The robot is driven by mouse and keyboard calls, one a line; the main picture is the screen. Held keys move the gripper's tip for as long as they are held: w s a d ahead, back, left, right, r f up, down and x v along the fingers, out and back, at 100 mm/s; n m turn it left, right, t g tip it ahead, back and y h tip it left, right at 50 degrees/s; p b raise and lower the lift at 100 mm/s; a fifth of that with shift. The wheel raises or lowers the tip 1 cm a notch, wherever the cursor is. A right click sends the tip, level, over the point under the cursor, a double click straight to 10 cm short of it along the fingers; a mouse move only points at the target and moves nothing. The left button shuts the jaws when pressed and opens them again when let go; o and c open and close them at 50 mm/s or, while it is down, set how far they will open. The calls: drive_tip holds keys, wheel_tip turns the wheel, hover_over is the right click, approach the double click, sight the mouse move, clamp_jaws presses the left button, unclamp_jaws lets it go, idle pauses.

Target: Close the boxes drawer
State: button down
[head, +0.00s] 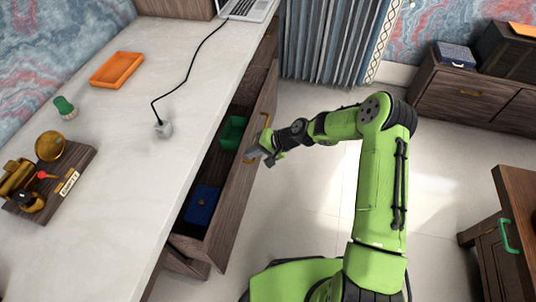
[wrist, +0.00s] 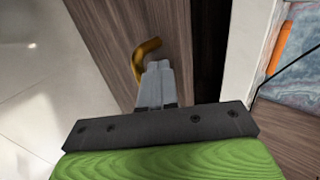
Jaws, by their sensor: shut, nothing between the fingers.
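The boxes drawer (head: 238,182) under the marble-topped desk is pulled open. Its wooden front also shows in the wrist view (wrist: 112,35). Inside lie a green box (head: 232,133) and a blue box (head: 201,205). The curved brass handle (wrist: 141,58) is on the drawer's outer face. My gripper (head: 258,156) is at the drawer front beside the handle. In the wrist view its fingers (wrist: 157,72) are together, with nothing between them, close to the handle's end. I cannot tell whether they touch the handle or the drawer front.
The desk top (head: 120,150) holds an orange tray (head: 117,70), a green-topped object (head: 65,107), a brass desk set (head: 48,178), a cabled plug block (head: 163,129) and a laptop (head: 243,9). A wooden cabinet (head: 500,235) stands at right. Pale floor lies between.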

drive_tip(key=w+a+b, duration=0.1)
drive_tip(key=w+a, duration=0.1)
drive_tip(key=a, duration=0.6)
drive_tip(key=shift+w+a, duration=0.35)
drive_tip(key=shift+w, duration=0.05)
drive_tip(key=shift+d+r, duration=0.1)
